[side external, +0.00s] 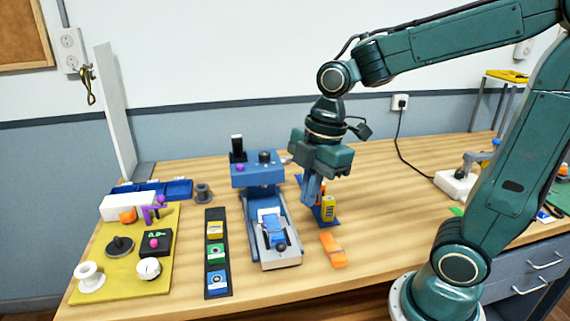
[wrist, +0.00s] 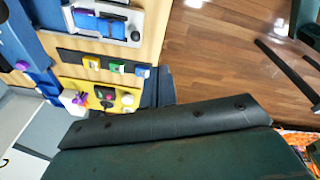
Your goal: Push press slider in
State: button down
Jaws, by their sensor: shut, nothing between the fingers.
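The press stands mid-table in the side external view, with a blue upper body (side external: 257,176) and a grey and blue bed. Its slider (side external: 270,226) appears to be the blue and white carriage with a dark handle on that bed, towards the table's front. In the wrist view the slider (wrist: 103,25) shows near the top left. My gripper (side external: 309,201) points down just right of the press, shut and empty, apart from the slider. Its fingertips are close to a yellow block (side external: 328,208) on a blue base; I cannot tell whether they touch.
A dark strip with several coloured blocks (side external: 217,277) lies left of the press. Further left is a yellow board (side external: 91,263) with knobs. An orange block (side external: 333,250) lies right of the press. The table right of it is mostly clear.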

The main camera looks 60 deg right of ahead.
jog(key=w+a+f+n+g+y, duration=0.1)
jog(key=w+f+n+g, duration=0.2)
jog(key=n, duration=0.7)
jog(key=shift+w+a+f+n+y, duration=0.35)
jog(key=shift+w+f, duration=0.8)
jog(key=shift+f, duration=1.1)
jog(key=shift+f, duration=0.15)
jog(key=x, duration=1)
jog(key=shift+s+d, duration=0.15)
jog(key=shift+s, duration=0.1)
jog(key=shift+w+d+r, duration=0.3)
jog(key=shift+w+d, duration=0.35)
jog(key=shift+d, duration=0.25)
jog(key=shift+w+d+r, duration=0.25)
jog(key=shift+w+d, duration=0.25)
jog(key=shift+d, duration=0.3)
jog(key=shift+w, duration=0.1)
